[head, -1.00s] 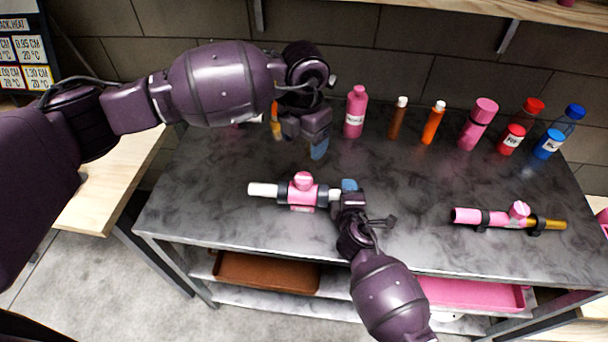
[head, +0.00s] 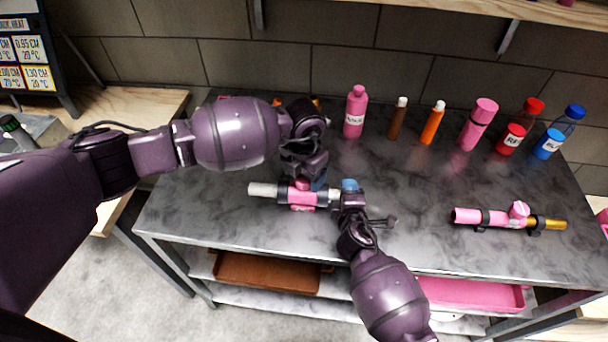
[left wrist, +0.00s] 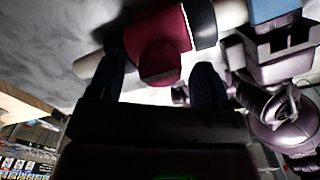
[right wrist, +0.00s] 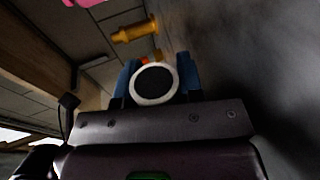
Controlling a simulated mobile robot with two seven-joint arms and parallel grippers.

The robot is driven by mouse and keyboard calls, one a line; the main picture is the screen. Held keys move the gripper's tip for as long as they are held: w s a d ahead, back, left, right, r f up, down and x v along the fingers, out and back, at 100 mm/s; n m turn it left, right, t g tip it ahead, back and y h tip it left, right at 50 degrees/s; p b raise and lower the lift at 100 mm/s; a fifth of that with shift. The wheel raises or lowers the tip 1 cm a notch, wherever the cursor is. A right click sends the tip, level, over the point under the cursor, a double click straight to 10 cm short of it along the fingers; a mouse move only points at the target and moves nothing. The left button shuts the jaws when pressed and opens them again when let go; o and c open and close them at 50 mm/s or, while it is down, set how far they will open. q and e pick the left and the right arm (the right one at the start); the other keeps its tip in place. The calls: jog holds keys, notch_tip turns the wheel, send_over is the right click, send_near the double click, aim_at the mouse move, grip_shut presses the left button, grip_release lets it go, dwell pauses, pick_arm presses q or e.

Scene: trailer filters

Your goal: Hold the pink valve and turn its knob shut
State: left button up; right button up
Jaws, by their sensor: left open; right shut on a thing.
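The pink valve (head: 302,204) lies on the dark marbled table, with white pipe ends and black collars. My right gripper (head: 349,188) is shut on its right-hand pipe end. The right wrist view shows the round white pipe opening (right wrist: 154,84) between the blue fingers. My left gripper (head: 313,184) is at the top of the valve and partly hides the knob in the head view. In the left wrist view the knob (left wrist: 160,64) lies between the open fingers (left wrist: 160,80). I cannot tell whether they touch it.
A second pink valve (head: 487,217) with a brass end lies at the right. A pink bottle (head: 355,113), a brown tube (head: 397,120), an orange tube (head: 433,124) and several other bottles stand along the back.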

pick_arm(q)
jog(key=shift+f, duration=0.3)
jog(key=c, duration=0.9)
